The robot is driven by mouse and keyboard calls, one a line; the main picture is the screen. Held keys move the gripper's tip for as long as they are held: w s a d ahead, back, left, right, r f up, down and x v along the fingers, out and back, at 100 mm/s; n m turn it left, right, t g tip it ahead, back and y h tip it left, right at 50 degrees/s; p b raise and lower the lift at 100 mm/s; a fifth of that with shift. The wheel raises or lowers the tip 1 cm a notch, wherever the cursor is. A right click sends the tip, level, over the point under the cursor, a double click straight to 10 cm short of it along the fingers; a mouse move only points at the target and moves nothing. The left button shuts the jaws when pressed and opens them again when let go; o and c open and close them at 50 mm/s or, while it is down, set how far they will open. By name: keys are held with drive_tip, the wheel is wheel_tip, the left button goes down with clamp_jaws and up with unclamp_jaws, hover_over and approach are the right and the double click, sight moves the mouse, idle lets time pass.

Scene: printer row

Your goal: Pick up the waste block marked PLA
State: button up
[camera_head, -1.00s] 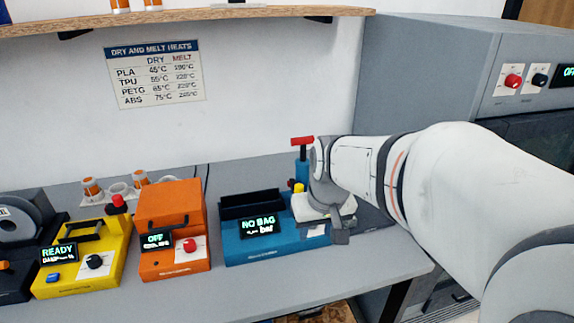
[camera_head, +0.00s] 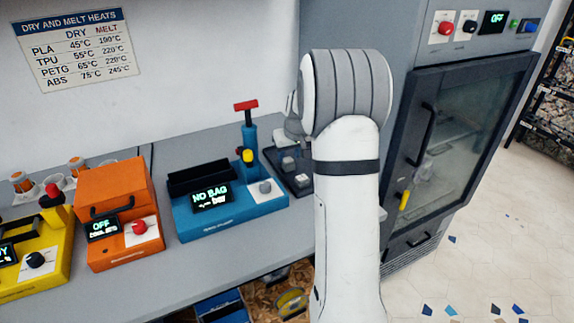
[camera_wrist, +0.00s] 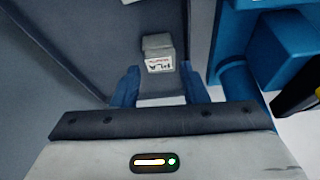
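The waste block marked PLA (camera_wrist: 158,54) is a small grey block with a white label, lying in a dark tray in the wrist view. My gripper (camera_wrist: 160,86) is open there, its two blue fingers apart and empty. The block appears just beyond the fingertips, roughly between them; I cannot tell the remaining distance. In the head view the dark tray (camera_head: 272,156) stands right of the blue machine and holds small grey blocks. I cannot read any block labels in that view.
The blue machine (camera_head: 222,222) with its red-handled pump (camera_head: 249,135) stands close left of the tray; it also shows at the right in the wrist view (camera_wrist: 285,45). A large grey oven (camera_head: 420,80) stands to the right. An orange machine (camera_head: 115,190) is farther left.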

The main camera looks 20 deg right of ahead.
sight(288, 159)
drive_tip(key=x, duration=0.4)
drive_tip(key=shift+f, duration=0.1)
drive_tip(key=shift+c, duration=0.4)
drive_tip(key=c, duration=0.5)
drive_tip(key=shift+c, duration=0.2)
